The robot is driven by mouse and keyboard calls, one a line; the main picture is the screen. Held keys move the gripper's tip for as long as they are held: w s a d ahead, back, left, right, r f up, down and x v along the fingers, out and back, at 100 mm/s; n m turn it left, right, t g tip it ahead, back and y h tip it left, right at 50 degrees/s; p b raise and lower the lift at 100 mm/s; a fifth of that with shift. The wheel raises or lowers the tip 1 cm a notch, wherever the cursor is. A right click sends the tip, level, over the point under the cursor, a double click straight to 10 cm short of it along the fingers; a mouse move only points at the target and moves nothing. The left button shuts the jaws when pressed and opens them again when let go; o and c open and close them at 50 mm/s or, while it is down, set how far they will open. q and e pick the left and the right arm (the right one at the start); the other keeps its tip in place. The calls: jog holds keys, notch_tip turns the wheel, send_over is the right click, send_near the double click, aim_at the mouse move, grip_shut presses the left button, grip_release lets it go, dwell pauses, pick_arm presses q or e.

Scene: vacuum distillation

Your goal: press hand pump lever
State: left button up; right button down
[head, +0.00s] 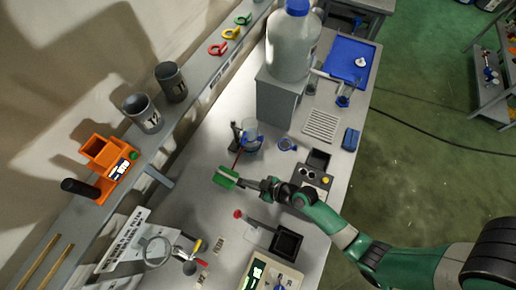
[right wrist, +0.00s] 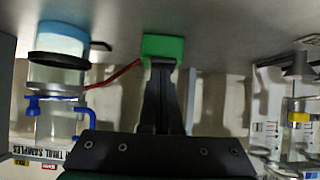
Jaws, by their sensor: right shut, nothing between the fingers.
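A thin grey lever with a red knob (head: 238,214) reaches left from a square black unit (head: 286,243) on the bench in the head view; it looks like the hand pump lever. My right gripper (head: 226,177) is shut and empty, over the bench above the red knob in the picture, apart from it. In the right wrist view its dark fingers (right wrist: 161,95) are together, with a green block (right wrist: 163,47) at their tips. I cannot tell whether the green part touches anything. The lever is not clearly seen in the right wrist view. My left gripper is not in view.
A clamped glass vessel (head: 250,139) stands near the gripper; it also shows in the right wrist view (right wrist: 58,75), with a red tube (right wrist: 115,75) beside it. A large bottle (head: 292,45) stands on a grey block behind. A display unit (head: 268,275) sits at the front.

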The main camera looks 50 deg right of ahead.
jog(key=shift+s+a+p, duration=0.1)
jog(key=shift+p, duration=0.4)
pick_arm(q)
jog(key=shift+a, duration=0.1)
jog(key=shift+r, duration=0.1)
pick_arm(e)
jog(key=shift+a, duration=0.1)
pick_arm(q)
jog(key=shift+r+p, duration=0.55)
jog(key=shift+p, duration=0.15)
pick_arm(e)
jog(key=shift+r, duration=0.85)
pick_arm(q)
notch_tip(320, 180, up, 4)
jog(key=p, duration=0.4)
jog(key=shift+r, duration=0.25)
pick_arm(e)
jog(key=s+d+r, duration=0.2)
jog(key=s+r, duration=0.5)
jog(key=r, duration=0.3)
jog(key=shift+r, duration=0.25)
